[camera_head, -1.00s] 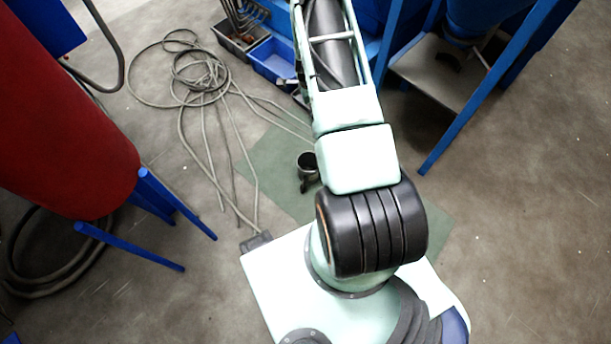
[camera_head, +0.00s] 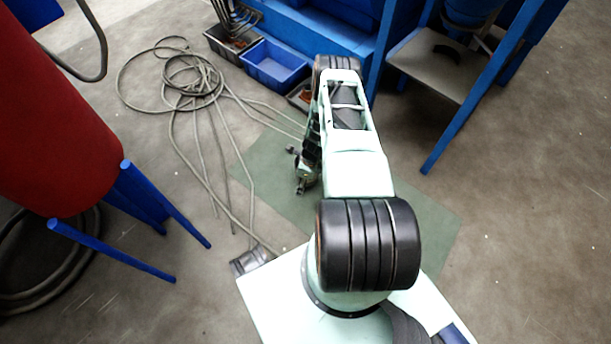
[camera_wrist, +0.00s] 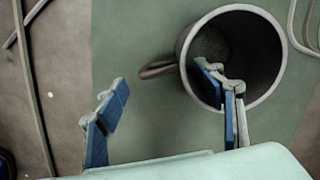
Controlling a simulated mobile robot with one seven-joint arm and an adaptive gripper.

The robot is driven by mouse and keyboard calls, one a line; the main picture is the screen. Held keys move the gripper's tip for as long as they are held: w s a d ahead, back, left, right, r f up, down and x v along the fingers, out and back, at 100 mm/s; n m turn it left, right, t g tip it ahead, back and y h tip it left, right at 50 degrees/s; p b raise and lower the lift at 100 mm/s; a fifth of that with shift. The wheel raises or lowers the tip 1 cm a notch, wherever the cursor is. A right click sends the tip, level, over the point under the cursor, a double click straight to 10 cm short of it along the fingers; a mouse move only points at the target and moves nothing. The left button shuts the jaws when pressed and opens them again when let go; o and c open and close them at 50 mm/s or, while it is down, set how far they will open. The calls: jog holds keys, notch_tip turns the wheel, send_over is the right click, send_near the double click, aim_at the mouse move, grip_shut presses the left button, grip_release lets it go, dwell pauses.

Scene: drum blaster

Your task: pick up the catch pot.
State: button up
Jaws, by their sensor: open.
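The catch pot is a dark grey metal mug (camera_wrist: 188,42) with a round open mouth and a loop handle on its left, in the wrist view. It stands on the green mat (camera_wrist: 135,28). My gripper (camera_wrist: 167,95) is open, with blue-padded fingers. The right finger overlaps the pot's mouth; whether it is inside or above cannot be told. The left finger is outside, left of the handle. The handle lies across the gap, a little beyond the fingertips. In the head view my gripper (camera_head: 302,172) is low over the mat and mostly hides the pot.
Grey hoses (camera_head: 190,85) lie coiled on the floor to the left. A blue bin (camera_head: 275,65) and other bins stand beyond the mat. A red tank (camera_head: 50,120) on blue legs is at left. A blue stand (camera_head: 445,125) is at right. Floor at far right is clear.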

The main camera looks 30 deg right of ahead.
jog(key=f+b, duration=0.1)
jog(key=f, duration=0.3)
jog(key=f+b, duration=0.1)
jog(key=f, duration=0.1)
jog(key=shift+w+a+f+b, duration=0.1)
jog(key=shift+w+a+b, duration=0.25)
grip_shut()
